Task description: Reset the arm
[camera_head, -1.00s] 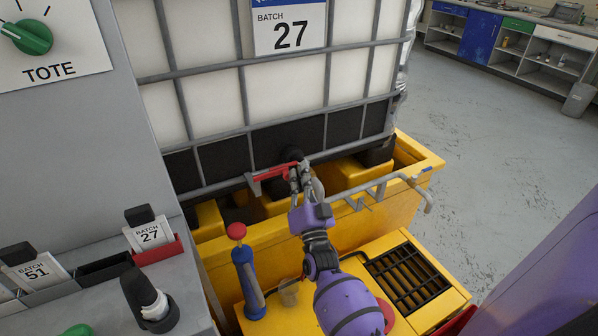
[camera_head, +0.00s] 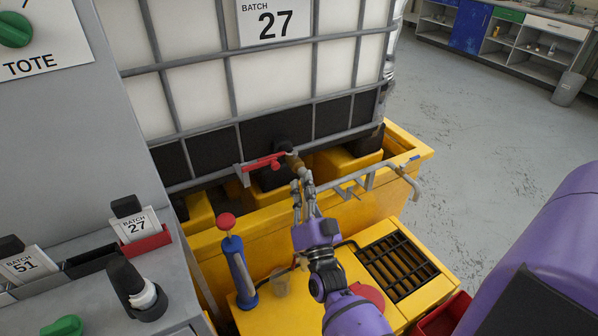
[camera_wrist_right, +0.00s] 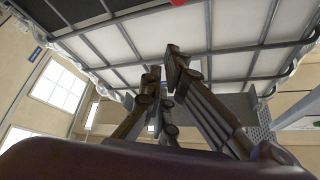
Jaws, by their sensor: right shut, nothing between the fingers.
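In the right wrist view the fingers (camera_wrist_right: 164,68) point up toward the caged tote (camera_wrist_right: 225,30), and a bit of red (camera_wrist_right: 177,2) shows at the top edge. My left gripper is not in view.
The white caged tote (camera_head: 180,98) with a batch 27 sign (camera_head: 275,22) stands on a yellow base (camera_head: 360,222). A grey pipe rail (camera_head: 345,182) runs right of the gripper. A blue tool with a red knob (camera_head: 240,265) stands left of my arm. Open floor (camera_head: 480,130) lies right.

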